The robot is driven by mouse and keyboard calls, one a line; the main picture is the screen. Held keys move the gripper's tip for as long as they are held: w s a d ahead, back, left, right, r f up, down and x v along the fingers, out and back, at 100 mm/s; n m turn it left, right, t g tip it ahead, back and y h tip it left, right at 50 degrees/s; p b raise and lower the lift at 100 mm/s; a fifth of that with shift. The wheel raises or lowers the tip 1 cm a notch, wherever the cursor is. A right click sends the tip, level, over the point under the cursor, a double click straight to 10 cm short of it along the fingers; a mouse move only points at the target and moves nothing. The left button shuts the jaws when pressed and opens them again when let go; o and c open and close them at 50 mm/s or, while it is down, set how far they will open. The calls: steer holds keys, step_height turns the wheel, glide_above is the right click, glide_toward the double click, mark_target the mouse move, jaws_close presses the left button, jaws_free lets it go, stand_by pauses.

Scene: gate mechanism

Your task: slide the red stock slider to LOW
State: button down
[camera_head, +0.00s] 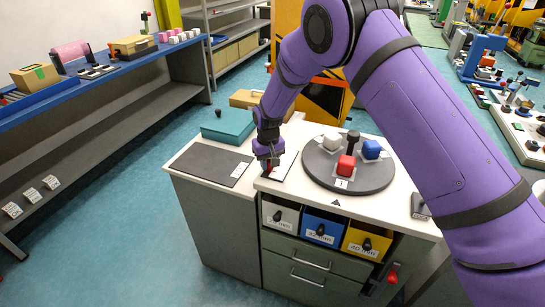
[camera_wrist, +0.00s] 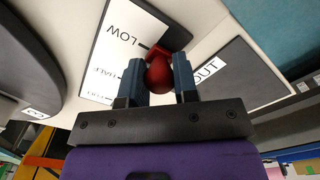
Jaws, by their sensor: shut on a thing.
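The red stock slider shows in the wrist view (camera_wrist: 159,76) as a round knob with a red part behind it. My gripper (camera_wrist: 160,84) is shut on the knob, one blue-grey finger on each side. The white scale panel (camera_wrist: 118,62) reads LOW, with what look like HALF and FULL further along. The red part stands close to the tick beside LOW; whether it lines up exactly I cannot tell. In the head view my gripper (camera_head: 268,158) points down at the cabinet top, and a little red of the slider (camera_head: 268,168) shows under it.
A round grey turntable (camera_head: 350,184) with red, blue and white blocks stands right of my gripper. A dark grey mat (camera_head: 209,164), labelled OUT in the wrist view, lies to the left. A teal box (camera_head: 228,126) stands behind. White, blue and yellow bins sit below the top.

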steer(key=shift+s+a, duration=0.1)
steer(key=shift+s, duration=0.1)
steer(key=c, duration=0.9)
jaws_free()
steer(key=shift+o, duration=0.2)
step_height(320, 180, up, 11)
steer(key=shift+f, duration=0.1)
